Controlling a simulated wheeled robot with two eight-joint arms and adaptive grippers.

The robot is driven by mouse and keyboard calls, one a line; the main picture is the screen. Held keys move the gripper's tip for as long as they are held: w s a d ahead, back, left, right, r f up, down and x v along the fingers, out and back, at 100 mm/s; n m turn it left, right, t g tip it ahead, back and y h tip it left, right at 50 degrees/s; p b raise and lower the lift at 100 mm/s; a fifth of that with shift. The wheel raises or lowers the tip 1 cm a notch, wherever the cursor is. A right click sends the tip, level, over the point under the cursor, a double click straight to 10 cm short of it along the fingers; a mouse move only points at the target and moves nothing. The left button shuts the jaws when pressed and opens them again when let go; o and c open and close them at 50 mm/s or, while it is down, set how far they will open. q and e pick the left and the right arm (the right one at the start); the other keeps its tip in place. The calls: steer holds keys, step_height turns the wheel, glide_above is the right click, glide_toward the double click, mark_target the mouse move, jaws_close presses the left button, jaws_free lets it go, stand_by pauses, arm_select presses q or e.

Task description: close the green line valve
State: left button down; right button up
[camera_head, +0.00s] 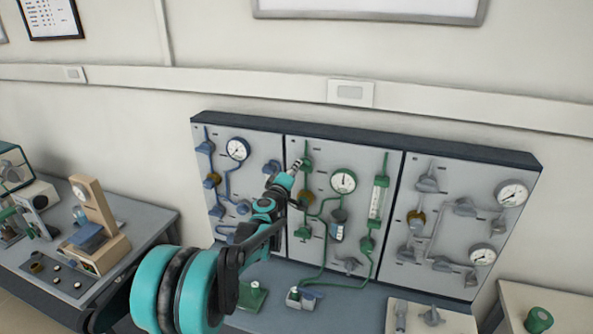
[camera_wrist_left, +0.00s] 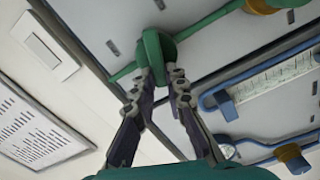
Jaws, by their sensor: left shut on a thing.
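The green line runs on the middle panel (camera_head: 319,180), with a green valve (camera_head: 307,162) at its upper left. My left arm reaches up to this valve, and my left gripper (camera_head: 298,166) is at its handle. In the left wrist view, the fingers of my left gripper (camera_wrist_left: 168,78) are shut on the green valve handle (camera_wrist_left: 155,47), one on each side of its lower end. The handle's lower end is partly hidden between the fingertips. My right gripper is not in view.
Blue piping with a gauge (camera_head: 238,149) fills the left panel, and grey piping fills the right panel (camera_head: 455,220). The green line also has a round gauge (camera_head: 343,181) and a flowmeter (camera_head: 377,200). A side table (camera_head: 150,222) stands at left.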

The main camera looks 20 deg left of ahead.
arm_select(q)
steer(key=shift+a+f+n+b, duration=0.1)
steer(key=shift+f+n+b, duration=0.15)
steer(key=shift+n, duration=0.7)
steer(key=shift+f+n+b, duration=0.15)
steer(key=shift+n+b, duration=0.05)
steer(key=shift+n, duration=0.75)
steer(key=c, duration=1.5)
jaws_free()
steer(key=shift+c, duration=0.2)
steer(key=shift+s, duration=0.1)
steer(key=s, duration=1.2)
steer(key=shift+a, duration=0.25)
